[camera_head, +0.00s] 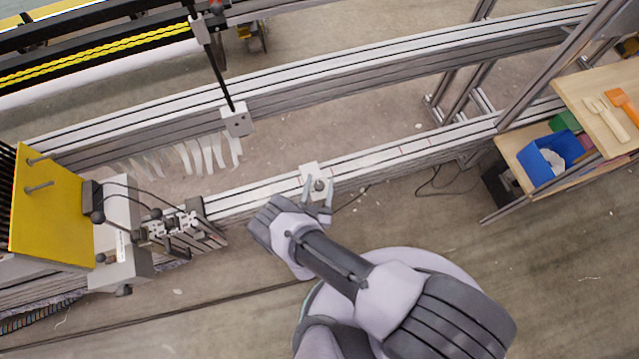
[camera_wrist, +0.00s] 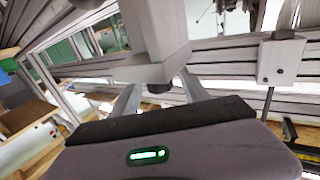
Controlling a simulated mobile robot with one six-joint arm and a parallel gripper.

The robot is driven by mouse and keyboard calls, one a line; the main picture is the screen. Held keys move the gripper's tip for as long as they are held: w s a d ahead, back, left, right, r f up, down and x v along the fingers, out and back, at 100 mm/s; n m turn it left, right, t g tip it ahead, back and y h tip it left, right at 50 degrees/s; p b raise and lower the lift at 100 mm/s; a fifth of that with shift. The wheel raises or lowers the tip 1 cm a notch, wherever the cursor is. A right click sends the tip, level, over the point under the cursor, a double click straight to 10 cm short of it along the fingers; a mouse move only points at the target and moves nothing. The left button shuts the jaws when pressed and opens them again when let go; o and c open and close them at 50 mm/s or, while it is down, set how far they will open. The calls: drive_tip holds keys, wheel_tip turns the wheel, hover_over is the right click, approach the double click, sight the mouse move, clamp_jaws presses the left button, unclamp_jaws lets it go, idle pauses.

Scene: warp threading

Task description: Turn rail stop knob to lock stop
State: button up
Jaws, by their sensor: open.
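The rail stop (camera_head: 309,171) is a small white block on the front aluminium rail, near the middle of the head view. Its dark round knob (camera_head: 319,185) faces my gripper. My gripper (camera_head: 318,189) is open, with one finger on each side of the knob. In the wrist view, the white stop block (camera_wrist: 155,35) is at top centre. The dark knob (camera_wrist: 157,87) shows under it, between my two fingers (camera_wrist: 160,97). A gap shows beside the knob on each side. The knob's far side is hidden.
The front rail (camera_head: 400,155) runs across the view, with a second rail behind it. A white hanging block (camera_head: 236,122) on a black rod is behind. A yellow-panelled machine (camera_head: 50,205) stands left. A wooden shelf (camera_head: 590,95) with a blue bin (camera_head: 550,158) is at right.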

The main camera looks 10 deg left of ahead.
drive_tip(key=s, duration=1.7)
drive_tip(key=shift+s+d, duration=0.2)
drive_tip(key=shift+d, duration=0.15)
